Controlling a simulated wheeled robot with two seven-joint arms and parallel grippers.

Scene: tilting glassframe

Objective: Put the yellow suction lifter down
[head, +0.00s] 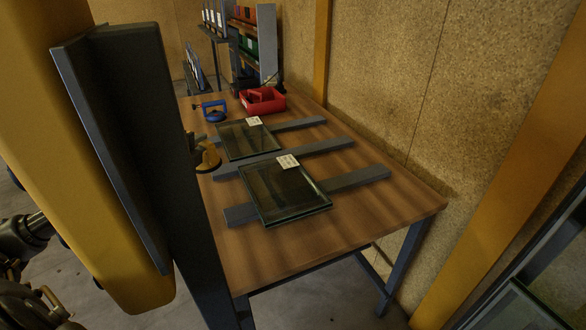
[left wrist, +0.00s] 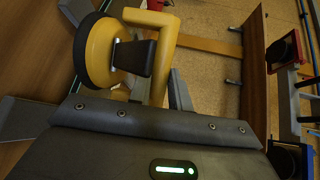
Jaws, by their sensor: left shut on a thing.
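The yellow suction lifter (head: 208,157) shows at the left edge of the wooden table, next to the glass panes, partly hidden by a dark upright. In the left wrist view the lifter's round yellow cup (left wrist: 98,52) with its black rubber rim stands sideways, and its yellow handle (left wrist: 165,58) runs down to my gripper. My left gripper (left wrist: 150,100) is shut on the lifter; its fingertips are largely hidden behind the gripper's dark body. In the head view the gripper (head: 192,141) is mostly covered. I cannot tell whether the lifter touches the table. My right gripper is not in view.
Two glass panes (head: 285,195) (head: 247,141) with white labels lie on grey bars across the table (head: 360,225). A blue lifter (head: 214,111) and a red bin (head: 263,101) stand behind. A yellow beam (head: 100,200) and dark upright (head: 130,120) block the left foreground. The table's front right is clear.

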